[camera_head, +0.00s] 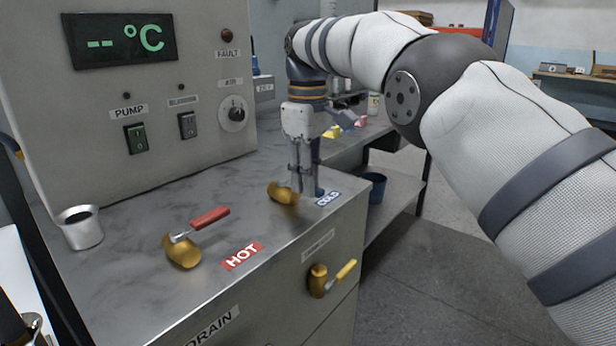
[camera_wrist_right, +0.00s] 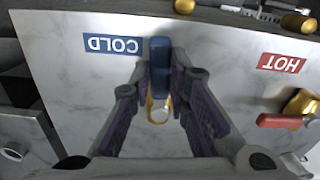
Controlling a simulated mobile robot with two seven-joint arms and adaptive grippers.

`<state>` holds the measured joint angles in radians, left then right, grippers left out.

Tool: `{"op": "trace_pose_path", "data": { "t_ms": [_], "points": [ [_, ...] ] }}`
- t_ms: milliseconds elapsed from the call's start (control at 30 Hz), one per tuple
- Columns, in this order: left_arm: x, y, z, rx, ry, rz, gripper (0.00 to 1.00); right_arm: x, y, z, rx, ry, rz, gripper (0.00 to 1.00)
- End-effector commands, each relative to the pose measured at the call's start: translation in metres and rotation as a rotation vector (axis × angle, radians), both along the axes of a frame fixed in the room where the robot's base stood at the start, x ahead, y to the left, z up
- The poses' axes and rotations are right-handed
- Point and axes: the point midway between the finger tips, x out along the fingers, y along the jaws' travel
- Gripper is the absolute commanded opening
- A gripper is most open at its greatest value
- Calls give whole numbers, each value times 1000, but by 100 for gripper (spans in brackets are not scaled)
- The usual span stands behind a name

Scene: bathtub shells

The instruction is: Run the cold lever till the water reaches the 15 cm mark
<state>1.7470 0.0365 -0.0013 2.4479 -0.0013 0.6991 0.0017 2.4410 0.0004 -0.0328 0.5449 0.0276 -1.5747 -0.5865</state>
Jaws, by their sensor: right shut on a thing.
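The cold lever has a brass body (camera_head: 284,193) beside the blue COLD label (camera_head: 328,199) on the grey metal top. Its blue handle (camera_wrist_right: 160,64) shows in the right wrist view between the fingers of my right gripper (camera_head: 306,190). The right gripper points down from above and is shut on the blue handle, mostly hiding it in the head view. The COLD label also shows in the wrist view (camera_wrist_right: 113,45). The water and the 15 cm mark are not in view.
The hot lever (camera_head: 209,218) with its red handle stands left of the cold one, by the red HOT label (camera_head: 243,256). A yellow-handled valve (camera_head: 319,281) is on the front. A metal cup (camera_head: 80,227) stands far left. The panel display (camera_head: 122,40) reads "-- °C".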

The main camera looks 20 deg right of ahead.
Motion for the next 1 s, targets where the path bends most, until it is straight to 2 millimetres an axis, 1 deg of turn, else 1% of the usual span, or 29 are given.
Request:
{"op": "trace_pose_path", "data": {
  "t_ms": [300,800,833,867,900,1000],
  "points": [
    [0,0,0,0,0,0,40,0,1,-1,2,1,-95,0],
    [0,0,0,0,0,0,40,1,1,-1,2,2,-112,0],
    [0,0,0,0,0,0,40,0,1,-1,2,2,-112,21],
    [0,0,0,0,0,0,40,0,1,-1,2,2,-112,28],
    [0,0,0,0,0,0,40,1,1,-1,2,1,-112,37],
    [0,0,0,0,0,0,40,1,1,-1,2,1,-111,37]
  ]
}}
